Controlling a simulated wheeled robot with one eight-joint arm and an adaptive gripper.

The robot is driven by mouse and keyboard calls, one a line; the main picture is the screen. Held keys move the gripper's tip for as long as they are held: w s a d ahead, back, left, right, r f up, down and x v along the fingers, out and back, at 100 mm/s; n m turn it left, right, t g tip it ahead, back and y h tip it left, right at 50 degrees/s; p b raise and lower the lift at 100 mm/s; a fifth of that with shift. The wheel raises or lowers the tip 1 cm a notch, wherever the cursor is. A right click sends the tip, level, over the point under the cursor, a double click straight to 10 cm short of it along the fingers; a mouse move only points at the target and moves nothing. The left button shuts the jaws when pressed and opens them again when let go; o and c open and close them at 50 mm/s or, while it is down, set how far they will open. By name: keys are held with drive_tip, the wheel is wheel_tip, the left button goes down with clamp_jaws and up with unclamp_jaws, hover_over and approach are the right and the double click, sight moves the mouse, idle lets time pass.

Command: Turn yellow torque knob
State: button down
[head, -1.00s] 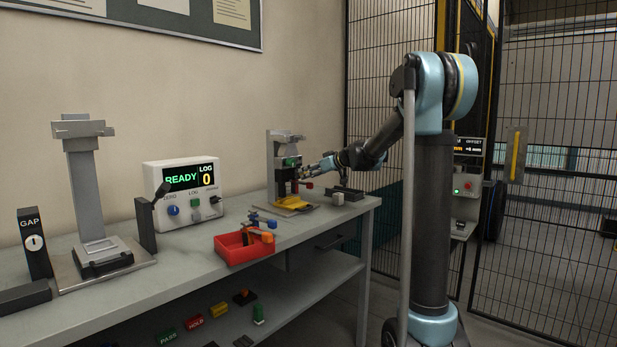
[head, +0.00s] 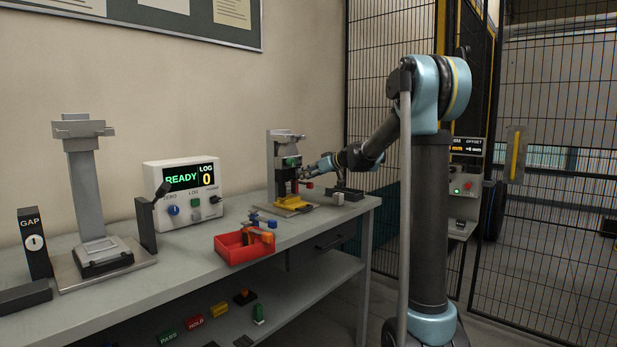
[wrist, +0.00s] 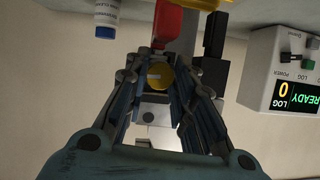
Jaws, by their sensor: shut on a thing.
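The yellow torque knob (wrist: 160,76) shows as a round yellow disc between my gripper's fingertips in the wrist view. My gripper (wrist: 161,78) is shut on it, with a finger on each side. In the head view my gripper (head: 308,172) reaches from the right to the grey clamp stand (head: 271,165) at the bench's far end. The knob is too small and covered to make out there. A red part (wrist: 168,18) shows just beyond the fingertips in the wrist view.
A display box (head: 180,205) reading READY and LOG 0 stands on the bench (head: 190,280). A red tray (head: 235,250) with several coloured parts sits in front of it. A second grey stand (head: 85,190) is at the left. A mesh fence (head: 560,130) is behind my arm.

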drive_tip(key=shift+w+d+m+g+y, duration=0.15)
drive_tip(key=shift+m+g+y, duration=0.45)
drive_tip(key=shift+m, duration=0.6)
drive_tip(key=c, duration=1.4)
unclamp_jaws()
drive_tip(key=shift+o, duration=0.2)
drive_tip(key=v, duration=1.2)
